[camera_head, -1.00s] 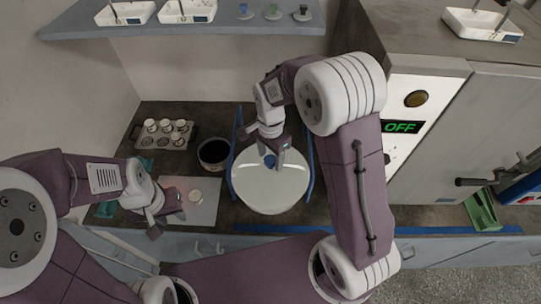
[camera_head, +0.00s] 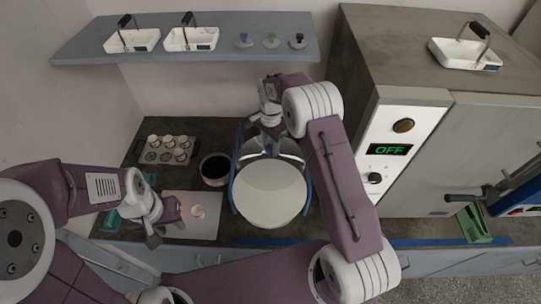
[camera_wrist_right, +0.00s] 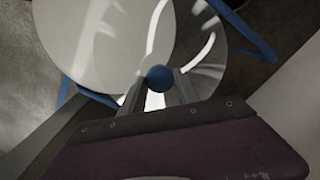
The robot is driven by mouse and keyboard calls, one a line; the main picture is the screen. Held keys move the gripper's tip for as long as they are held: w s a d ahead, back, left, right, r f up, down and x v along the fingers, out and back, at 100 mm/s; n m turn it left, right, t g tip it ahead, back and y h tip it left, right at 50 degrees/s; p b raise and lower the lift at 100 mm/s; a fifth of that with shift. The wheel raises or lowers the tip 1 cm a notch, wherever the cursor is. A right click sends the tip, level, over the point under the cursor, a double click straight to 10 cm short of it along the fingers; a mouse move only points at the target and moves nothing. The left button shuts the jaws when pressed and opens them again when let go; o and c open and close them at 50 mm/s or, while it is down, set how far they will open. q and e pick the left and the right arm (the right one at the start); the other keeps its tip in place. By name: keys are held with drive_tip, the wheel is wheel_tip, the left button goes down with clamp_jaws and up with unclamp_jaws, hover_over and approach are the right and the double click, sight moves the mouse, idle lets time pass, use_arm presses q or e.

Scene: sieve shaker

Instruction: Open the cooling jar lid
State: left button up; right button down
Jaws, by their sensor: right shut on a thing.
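The cooling jar (camera_head: 270,196) stands on the dark bench, its pale round inside showing. Its clear glass lid (camera_head: 283,148) is shifted toward the back and overlaps the jar's rear part. My right gripper (camera_head: 268,148) is over the lid at the back of the jar. In the right wrist view its fingers (camera_wrist_right: 158,88) are shut on the lid's blue knob (camera_wrist_right: 158,77). The lid's curved glass edge shows there (camera_wrist_right: 205,45), with the pale jar inside (camera_wrist_right: 95,40) at upper left. My left gripper (camera_head: 168,228) appears open and empty, left of a small white crucible.
The white crucible (camera_head: 198,211) sits on a light plate (camera_head: 208,228). A dark round pot (camera_head: 214,168) and a tray of small cups (camera_head: 167,149) stand left of the jar. Blue bars (camera_head: 308,180) flank the jar. A furnace reading OFF (camera_head: 388,150) stands to the right.

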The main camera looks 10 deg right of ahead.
drive_tip(key=shift+w+d+r, duration=0.15)
drive_tip(key=shift+w+d, duration=0.05)
drive_tip(key=shift+w, duration=0.8)
use_arm(q)
drive_tip(key=shift+r, duration=0.55)
use_arm(e)
drive_tip(key=shift+w+d, duration=0.1)
drive_tip(key=shift+w, duration=0.15)
drive_tip(key=c, duration=0.9)
unclamp_jaws()
use_arm(q)
drive_tip(key=shift+s+a, duration=0.1)
use_arm(e)
drive_tip(key=shift+s, duration=0.1)
drive_tip(key=shift+r, duration=0.1)
use_arm(q)
wheel_tip(320, 180, down, 2)
drive_tip(key=shift+f+b, duration=0.1)
drive_tip(key=shift+b, duration=0.7)
use_arm(e)
wheel_tip(320, 180, up, 9)
